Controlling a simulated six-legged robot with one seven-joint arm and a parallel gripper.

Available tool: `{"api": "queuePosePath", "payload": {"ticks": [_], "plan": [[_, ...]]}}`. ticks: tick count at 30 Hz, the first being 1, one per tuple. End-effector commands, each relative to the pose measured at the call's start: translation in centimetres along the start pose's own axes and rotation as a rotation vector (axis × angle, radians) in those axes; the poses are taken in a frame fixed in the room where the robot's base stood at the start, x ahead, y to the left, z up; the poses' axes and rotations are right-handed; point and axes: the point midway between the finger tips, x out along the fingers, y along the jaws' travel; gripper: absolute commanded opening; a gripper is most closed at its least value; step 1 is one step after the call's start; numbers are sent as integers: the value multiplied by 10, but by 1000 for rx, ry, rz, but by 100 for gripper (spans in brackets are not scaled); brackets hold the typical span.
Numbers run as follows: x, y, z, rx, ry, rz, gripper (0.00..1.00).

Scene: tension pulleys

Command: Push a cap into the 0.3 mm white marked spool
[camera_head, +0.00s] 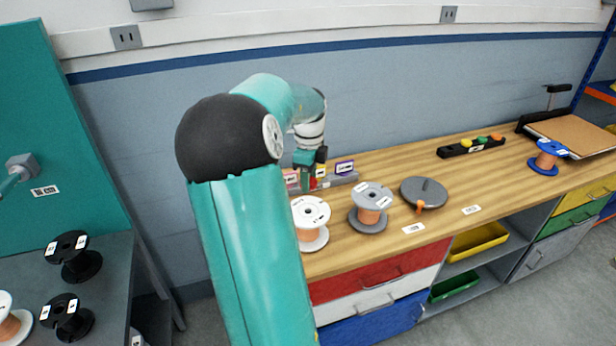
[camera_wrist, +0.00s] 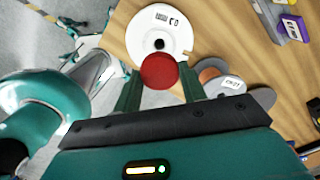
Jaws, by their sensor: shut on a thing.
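My gripper (camera_wrist: 161,84) is shut on a round red cap (camera_wrist: 159,70), which sits between its two green fingers in the wrist view. A white spool (camera_wrist: 140,40) with a dark centre hole and a printed label lies just beyond the cap. The label is too small to read surely. The cap looks apart from the hole; the height between them cannot be told. In the head view the white spool (camera_head: 310,208) stands upright on the wooden bench, partly behind my arm. My gripper (camera_head: 308,160) is above the bench behind it, partly hidden.
A grey spool (camera_head: 371,193) with copper-coloured winding stands right of the white one. A grey round device (camera_head: 424,190) is further right. A small rack with coloured labels (camera_head: 345,167) stands behind. A blue spool (camera_head: 546,160) is at the far right. Black spools (camera_head: 75,243) stand at left.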

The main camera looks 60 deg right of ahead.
Motion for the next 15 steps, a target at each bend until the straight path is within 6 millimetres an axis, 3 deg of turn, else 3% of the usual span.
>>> {"api": "queuePosePath", "payload": {"ticks": [15], "plan": [[41, 1, 0, -3, 1, 2, 20]]}}
